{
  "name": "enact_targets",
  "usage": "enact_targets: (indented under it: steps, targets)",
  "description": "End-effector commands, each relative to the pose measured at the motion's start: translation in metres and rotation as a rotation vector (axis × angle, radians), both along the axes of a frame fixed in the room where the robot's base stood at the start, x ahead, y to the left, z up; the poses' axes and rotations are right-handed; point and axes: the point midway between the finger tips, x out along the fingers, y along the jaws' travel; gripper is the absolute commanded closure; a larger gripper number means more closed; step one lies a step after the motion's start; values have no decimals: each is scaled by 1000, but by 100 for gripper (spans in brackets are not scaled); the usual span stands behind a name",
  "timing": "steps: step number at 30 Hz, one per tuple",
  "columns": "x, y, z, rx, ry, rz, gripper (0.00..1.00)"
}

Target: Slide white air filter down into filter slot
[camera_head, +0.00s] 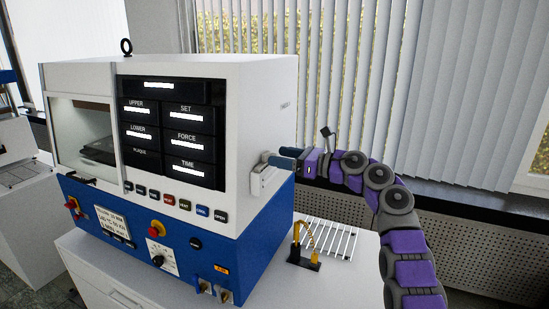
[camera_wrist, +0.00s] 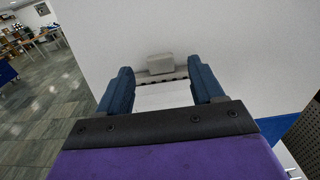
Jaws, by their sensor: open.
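The blue-and-white press (camera_head: 215,110) fills the left and middle of the head view. A pale holder (camera_head: 263,180), seemingly the filter slot, is fixed low on its right side wall. My gripper (camera_head: 281,157) is at the top of this holder, its blue fingers pointing at the wall. In the wrist view my gripper (camera_wrist: 160,68) is open, one finger on each side of a flat white piece (camera_wrist: 163,96), likely the air filter. A small light-grey block (camera_wrist: 160,63) sits beyond it against the wall. I cannot tell whether the fingers touch the white piece or how deep it sits.
A white bench (camera_head: 340,283) carries the press. A wire rack (camera_head: 330,238) and a small black stand with yellow parts (camera_head: 304,255) lie on it below my arm. Window blinds and a perforated radiator cover (camera_head: 470,240) are behind. Open floor (camera_wrist: 40,115) shows at left in the wrist view.

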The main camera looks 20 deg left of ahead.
Motion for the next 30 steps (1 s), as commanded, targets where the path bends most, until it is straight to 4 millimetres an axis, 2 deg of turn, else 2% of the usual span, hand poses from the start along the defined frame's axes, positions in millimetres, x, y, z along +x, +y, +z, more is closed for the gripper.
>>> enact_targets:
  steps: [1, 12, 18, 24, 30]
  targets:
    - [1, -12, 0, 2, -3, -5, 33]
    - [-5, -87, 0, 3, 1, -3, 33]
    - [-8, -120, 0, 0, 0, -2, 33]
    - [-10, -134, 0, 0, 0, -1, 33]
    - [-10, -136, -1, -1, 0, 0, 33]
